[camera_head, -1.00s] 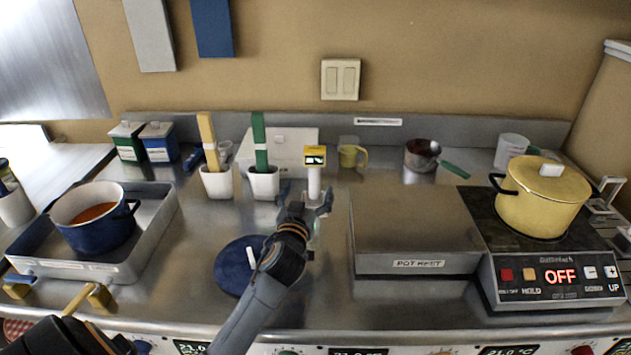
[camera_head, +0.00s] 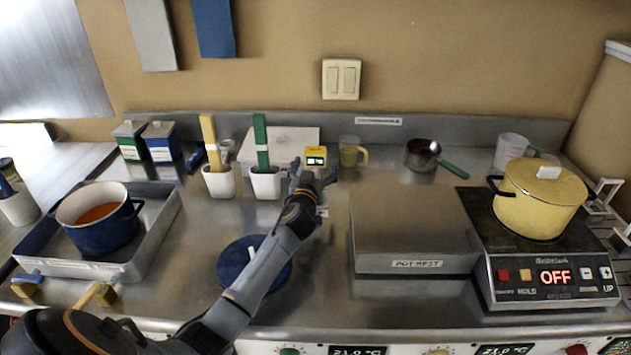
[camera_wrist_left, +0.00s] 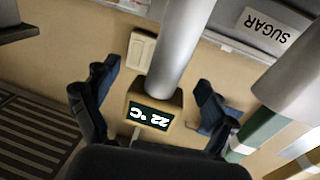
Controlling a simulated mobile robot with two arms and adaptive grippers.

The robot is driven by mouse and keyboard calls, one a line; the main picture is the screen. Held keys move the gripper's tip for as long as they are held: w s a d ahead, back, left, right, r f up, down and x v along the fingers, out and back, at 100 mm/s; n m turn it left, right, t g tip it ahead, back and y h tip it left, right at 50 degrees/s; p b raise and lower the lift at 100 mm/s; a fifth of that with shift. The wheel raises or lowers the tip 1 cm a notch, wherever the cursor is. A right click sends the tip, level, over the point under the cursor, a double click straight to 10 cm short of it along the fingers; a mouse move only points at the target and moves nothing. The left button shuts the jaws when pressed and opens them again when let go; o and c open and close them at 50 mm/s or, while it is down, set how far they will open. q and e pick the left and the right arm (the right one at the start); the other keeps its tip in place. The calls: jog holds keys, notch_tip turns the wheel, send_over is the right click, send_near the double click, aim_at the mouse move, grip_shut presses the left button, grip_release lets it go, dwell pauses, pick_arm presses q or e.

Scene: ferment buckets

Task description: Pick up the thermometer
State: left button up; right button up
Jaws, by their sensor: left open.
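The thermometer has a yellow head (camera_head: 316,155) with a small lit display and stands upright near the middle back of the counter. My left gripper (camera_head: 314,174) is open in front of it, with its fingers on either side, hiding most of the shaft in the head view. There the open left gripper's fingers (camera_wrist_left: 157,80) lie left and right of the thermometer, with visible gaps. My right gripper is not in view.
White holders with a yellow (camera_head: 209,140) and a green handle (camera_head: 261,142) stand left of the thermometer. The metal pot rest (camera_head: 415,225) is to the right, and a blue lid (camera_head: 235,268) lies under my arm.

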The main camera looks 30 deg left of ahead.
pick_arm(q)
grip_shut()
dwell(0.3)
jog(key=shift+r, duration=0.1)
